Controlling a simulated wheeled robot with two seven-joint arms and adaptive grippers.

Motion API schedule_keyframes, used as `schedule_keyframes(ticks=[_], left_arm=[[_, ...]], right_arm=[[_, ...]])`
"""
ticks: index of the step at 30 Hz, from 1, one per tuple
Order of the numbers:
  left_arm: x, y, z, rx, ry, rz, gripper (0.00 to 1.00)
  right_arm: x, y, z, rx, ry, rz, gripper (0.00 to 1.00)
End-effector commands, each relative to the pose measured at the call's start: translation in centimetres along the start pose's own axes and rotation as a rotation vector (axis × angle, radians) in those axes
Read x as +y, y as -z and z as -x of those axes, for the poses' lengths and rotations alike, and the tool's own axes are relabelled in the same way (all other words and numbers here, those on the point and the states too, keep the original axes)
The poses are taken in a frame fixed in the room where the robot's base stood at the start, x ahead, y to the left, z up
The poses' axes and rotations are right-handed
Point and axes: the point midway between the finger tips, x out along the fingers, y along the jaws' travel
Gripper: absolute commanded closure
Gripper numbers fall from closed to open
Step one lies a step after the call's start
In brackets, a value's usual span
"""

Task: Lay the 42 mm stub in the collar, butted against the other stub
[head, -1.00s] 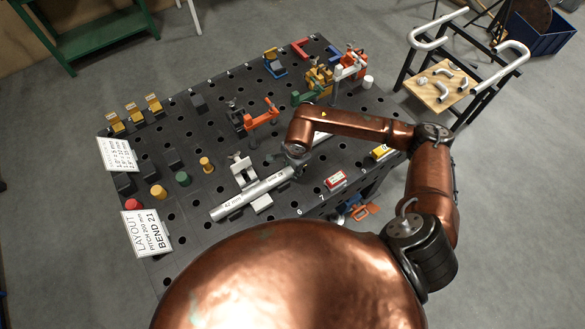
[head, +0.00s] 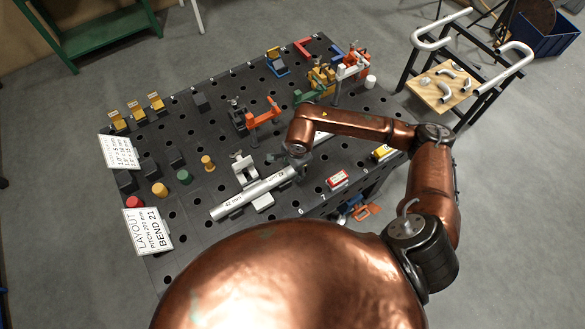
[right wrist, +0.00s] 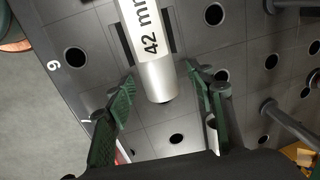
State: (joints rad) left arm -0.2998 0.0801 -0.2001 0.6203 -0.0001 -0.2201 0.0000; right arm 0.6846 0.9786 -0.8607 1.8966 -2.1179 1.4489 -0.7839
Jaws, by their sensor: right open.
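A silver tube (head: 254,192) lies diagonally on the dark table. Print shows on it near both ends in the head view, but I cannot make out a joint between two stubs. In the right wrist view, the 42 mm stub (right wrist: 150,42) carries a black "42 mm" mark, and its near end lies between my fingers. A light grey piece (head: 243,169), perhaps the collar, stands at the tube's upper side. My right gripper (right wrist: 160,94) is open, with its green fingers apart from the stub on both sides. In the head view my arm mostly hides it. My left gripper is not in view.
An orange clamp (head: 264,117) stands beyond the tube. Coloured pegs and a white layout card (head: 147,231) are at the left. The table has many round holes.

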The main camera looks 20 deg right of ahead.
Motion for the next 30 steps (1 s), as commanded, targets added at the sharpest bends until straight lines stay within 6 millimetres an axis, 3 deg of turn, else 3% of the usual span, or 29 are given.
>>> schedule_keyframes(ticks=[6, 10, 24, 30], left_arm=[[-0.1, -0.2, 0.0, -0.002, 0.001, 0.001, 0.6], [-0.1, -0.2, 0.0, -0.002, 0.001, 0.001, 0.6], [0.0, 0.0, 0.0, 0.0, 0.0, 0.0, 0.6], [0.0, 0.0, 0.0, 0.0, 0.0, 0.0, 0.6]], right_arm=[[0.0, 0.1, 0.0, 0.001, -0.001, 0.0, 0.51], [-0.1, 0.1, 1.1, 0.001, 0.002, 0.001, 0.51], [-0.1, 0.0, 10.0, 0.001, 0.003, 0.001, 0.51], [-0.1, 0.0, 11.8, 0.001, 0.001, 0.0, 0.51]])
